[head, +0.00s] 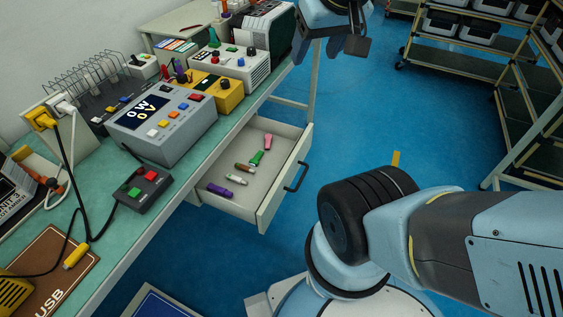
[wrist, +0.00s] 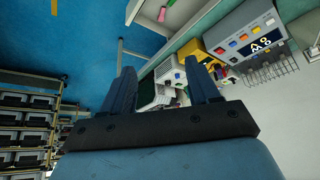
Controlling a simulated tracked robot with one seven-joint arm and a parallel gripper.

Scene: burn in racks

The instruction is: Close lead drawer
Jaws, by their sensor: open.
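The lead drawer (head: 263,206) is pulled out from under the green-topped bench in the head view. It has a pale front with a dark bar handle (head: 296,177). Several small coloured pieces, green, pink, brown, white and purple, lie inside it. A corner of the drawer (wrist: 150,14) shows at the top of the wrist view. My gripper (head: 345,42) is at the top of the head view, above and beyond the drawer, apart from it. Its two fingers (wrist: 163,90) are spread and empty in the wrist view.
The bench (head: 150,215) carries a grey meter with a display (head: 165,120), a yellow box (head: 222,92), a red-and-green button box (head: 143,188) and cables. Shelving racks (head: 475,50) with bins stand at the upper right. Blue floor (head: 400,120) is clear between drawer and racks.

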